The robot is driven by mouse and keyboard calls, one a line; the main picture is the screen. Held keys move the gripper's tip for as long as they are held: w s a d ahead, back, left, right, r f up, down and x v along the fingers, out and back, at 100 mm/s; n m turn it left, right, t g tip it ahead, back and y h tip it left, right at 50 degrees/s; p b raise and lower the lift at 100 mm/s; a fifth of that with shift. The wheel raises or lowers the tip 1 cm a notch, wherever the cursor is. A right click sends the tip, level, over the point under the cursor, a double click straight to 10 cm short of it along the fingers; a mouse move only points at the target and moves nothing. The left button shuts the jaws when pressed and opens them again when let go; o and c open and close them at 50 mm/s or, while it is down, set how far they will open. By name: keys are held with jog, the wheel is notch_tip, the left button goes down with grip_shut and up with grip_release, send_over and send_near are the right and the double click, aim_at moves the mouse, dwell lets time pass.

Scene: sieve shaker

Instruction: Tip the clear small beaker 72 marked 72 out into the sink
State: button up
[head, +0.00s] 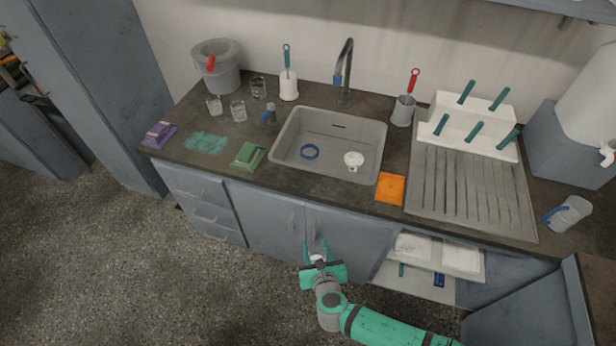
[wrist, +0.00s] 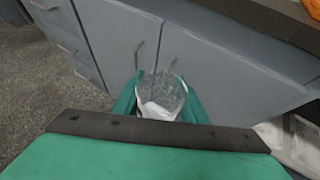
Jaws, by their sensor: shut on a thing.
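My gripper (head: 317,250) is low in front of the cabinet doors, below the counter's front edge. In the wrist view its teal fingers (wrist: 160,103) are shut on a clear small beaker (wrist: 163,92), one finger on each side. A white patch shows low in the beaker; I cannot tell whether it is a label or contents, and no number is readable. The beaker looks roughly upright, its rim open towards the camera.
A tap (head: 346,70) stands behind the sink. Several clear glasses (head: 238,111) and a grey bucket (head: 222,75) are to its left. An orange cloth (head: 390,188) and a draining board (head: 470,190) are to its right. An open shelf (head: 415,280) is beneath the counter.

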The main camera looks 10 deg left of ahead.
notch_tip(320, 180, down, 6)
jog(key=d+m+h, duration=0.2)
jog(key=m+h, duration=0.1)
jog(key=shift+d+f+t, duration=0.25)
jog(key=shift+t, duration=0.05)
